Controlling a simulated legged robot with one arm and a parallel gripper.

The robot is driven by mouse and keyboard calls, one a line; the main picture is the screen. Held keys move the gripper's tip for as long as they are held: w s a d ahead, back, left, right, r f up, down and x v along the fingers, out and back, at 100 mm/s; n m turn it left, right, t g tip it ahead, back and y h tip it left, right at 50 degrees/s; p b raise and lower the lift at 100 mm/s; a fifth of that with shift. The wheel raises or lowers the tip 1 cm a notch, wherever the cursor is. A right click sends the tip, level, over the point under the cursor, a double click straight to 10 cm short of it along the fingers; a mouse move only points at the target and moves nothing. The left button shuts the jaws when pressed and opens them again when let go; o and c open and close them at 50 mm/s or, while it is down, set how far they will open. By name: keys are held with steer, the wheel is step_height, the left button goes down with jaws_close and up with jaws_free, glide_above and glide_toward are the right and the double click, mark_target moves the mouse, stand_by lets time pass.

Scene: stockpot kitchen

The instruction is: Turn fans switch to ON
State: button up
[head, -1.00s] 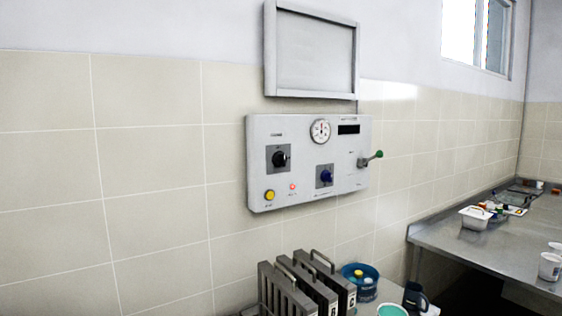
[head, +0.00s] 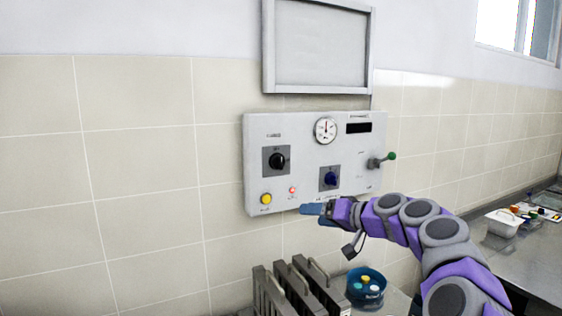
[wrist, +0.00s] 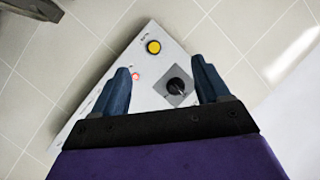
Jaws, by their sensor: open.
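A grey control panel (head: 310,125) is fixed to the tiled wall. It carries a black rotary knob (head: 277,161) at left and a blue rotary knob (head: 331,178) at lower right; their labels are too small to read. My gripper (head: 313,210) is in front of the panel's lower edge, below the blue knob, pointing left. In the wrist view, its two blue fingers are apart and empty. The black knob (wrist: 177,87) appears between them, beyond the fingertips, with the panel tilted in the picture. I see no contact with either knob.
Below stand grey handled plates (head: 300,290) and a blue tub (head: 366,287). A steel counter (head: 500,255) is at right.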

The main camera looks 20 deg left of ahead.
mark_target(283, 164)
steer(key=w+a+r+t+p, duration=0.1)
steer(key=w+r+t+p, duration=0.1)
steer(key=w+t, duration=0.35)
step_height(283, 164, up, 7)
steer(key=s+a+n+t+p, duration=0.1)
steer(key=s+n+p, duration=0.1)
steer(key=n, duration=0.2)
steer(key=p+x, duration=0.8)
steer(key=p, duration=0.1)
steer(key=f+p+x, duration=0.1)
steer(key=p+x, duration=0.3)
steer(key=x, duration=0.1)
steer(key=shift+s+a+f+p, duration=0.1)
steer(key=shift+s+a+p, duration=0.2)
steer(key=shift+s+a, duration=0.05)
steer(key=shift+p+x, duration=1.55)
steer(key=shift+x, duration=0.8)
steer(key=shift+w+a+p, duration=0.25)
steer(key=shift+w+p, duration=0.15)
steer(key=shift+p, duration=0.05)
steer(key=shift+w+d+p, duration=0.25)
steer(key=shift+p, duration=0.1)
